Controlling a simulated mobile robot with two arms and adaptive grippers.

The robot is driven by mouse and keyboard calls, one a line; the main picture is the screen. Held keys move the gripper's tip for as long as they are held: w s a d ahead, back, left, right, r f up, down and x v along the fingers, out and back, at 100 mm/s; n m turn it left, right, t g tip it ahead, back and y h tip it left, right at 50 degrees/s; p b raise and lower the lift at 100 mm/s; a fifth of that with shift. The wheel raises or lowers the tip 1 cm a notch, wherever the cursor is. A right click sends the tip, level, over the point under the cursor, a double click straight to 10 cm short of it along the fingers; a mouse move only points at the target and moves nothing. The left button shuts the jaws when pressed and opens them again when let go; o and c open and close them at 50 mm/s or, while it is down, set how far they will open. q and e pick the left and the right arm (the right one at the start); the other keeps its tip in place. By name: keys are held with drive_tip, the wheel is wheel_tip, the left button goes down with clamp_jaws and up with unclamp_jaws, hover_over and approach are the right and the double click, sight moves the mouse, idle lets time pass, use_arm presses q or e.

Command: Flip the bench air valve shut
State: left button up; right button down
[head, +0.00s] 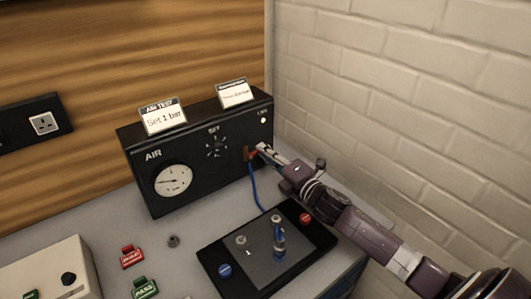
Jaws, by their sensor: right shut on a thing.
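The black AIR box (198,158) stands on the bench against the wood wall. It has a round gauge (173,181) and a SET knob (215,147) on its front. The bench air valve (252,155) is at the right end of that front, small, with a red lever partly hidden by my gripper. My right gripper (261,149) reaches in from the lower right and is shut on the red valve lever. The lever's exact angle is too small to tell. My left gripper is out of view.
A blue hose (257,190) hangs from the valve to a black fixture plate (236,266) holding a small cylinder (279,238). Red (131,257) and green (144,288) tags and a pale box (50,272) lie left. A brick wall (400,90) bounds the right.

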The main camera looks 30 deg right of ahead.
drive_tip(key=m, duration=0.1)
drive_tip(key=f+m, duration=0.1)
drive_tip(key=m, duration=0.1)
drive_tip(key=c, duration=2)
unclamp_jaws()
drive_tip(key=shift+s+d, duration=0.1)
drive_tip(key=s, duration=0.4)
drive_tip(key=s+d, duration=0.1)
drive_tip(key=s, duration=0.6)
drive_tip(key=shift+s+d, duration=0.3)
drive_tip(key=shift+s, duration=0.05)
